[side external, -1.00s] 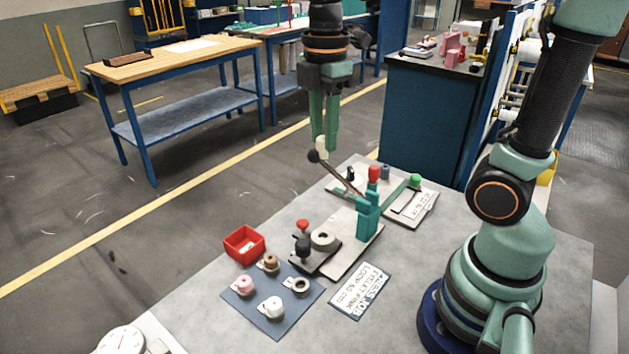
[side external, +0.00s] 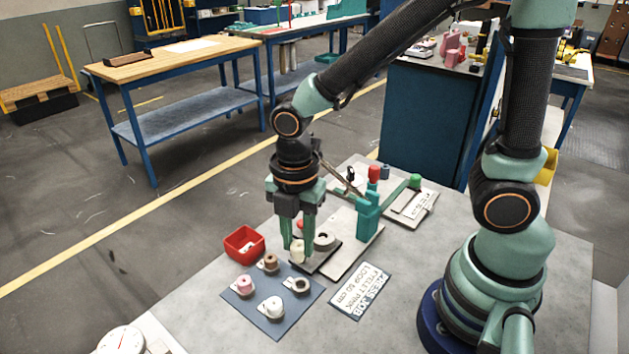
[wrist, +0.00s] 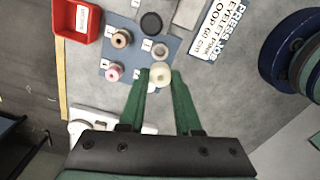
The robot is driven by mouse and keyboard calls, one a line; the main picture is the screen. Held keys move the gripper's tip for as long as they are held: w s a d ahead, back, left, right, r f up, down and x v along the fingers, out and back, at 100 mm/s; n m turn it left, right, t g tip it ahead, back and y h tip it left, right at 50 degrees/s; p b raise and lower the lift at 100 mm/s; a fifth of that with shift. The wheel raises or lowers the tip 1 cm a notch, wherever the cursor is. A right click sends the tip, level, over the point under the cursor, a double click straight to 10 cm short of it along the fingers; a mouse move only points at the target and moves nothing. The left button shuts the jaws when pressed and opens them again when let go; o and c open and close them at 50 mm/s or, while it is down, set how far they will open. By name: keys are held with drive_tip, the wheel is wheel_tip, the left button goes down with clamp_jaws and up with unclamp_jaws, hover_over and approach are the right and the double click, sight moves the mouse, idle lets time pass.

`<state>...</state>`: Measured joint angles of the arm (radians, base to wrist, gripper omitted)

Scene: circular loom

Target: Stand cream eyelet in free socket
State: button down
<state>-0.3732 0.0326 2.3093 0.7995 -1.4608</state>
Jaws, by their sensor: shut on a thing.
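My gripper (side external: 297,247) is shut on the cream eyelet (side external: 298,254), which hangs between the fingertips. In the side view it is in front of the black press base, beyond the blue mat. In the wrist view the cream eyelet (wrist: 160,73) is between my green fingers. A pale ring with a dark, open-looking centre (side external: 301,285) is at the mat's right corner; it also shows in the wrist view (wrist: 161,50). I take this ring as the free socket. A gap in height between eyelet and mat is hard to judge.
The blue mat (side external: 254,314) also holds pink (side external: 244,284), brown (side external: 271,262) and white (side external: 273,307) pieces. A red bin (side external: 244,245) stands behind them. A printed card (side external: 360,291) lies on the right.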

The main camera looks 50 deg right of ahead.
sight(299, 260)
drive_tip(key=shift+f, duration=2.6)
drive_tip(key=shift+f, duration=1.3)
drive_tip(key=shift+f, duration=0.15)
drive_tip(key=c, duration=0.5)
unclamp_jaws()
wheel_tip(299, 260, up, 12)
drive_tip(key=shift+r, duration=0.1)
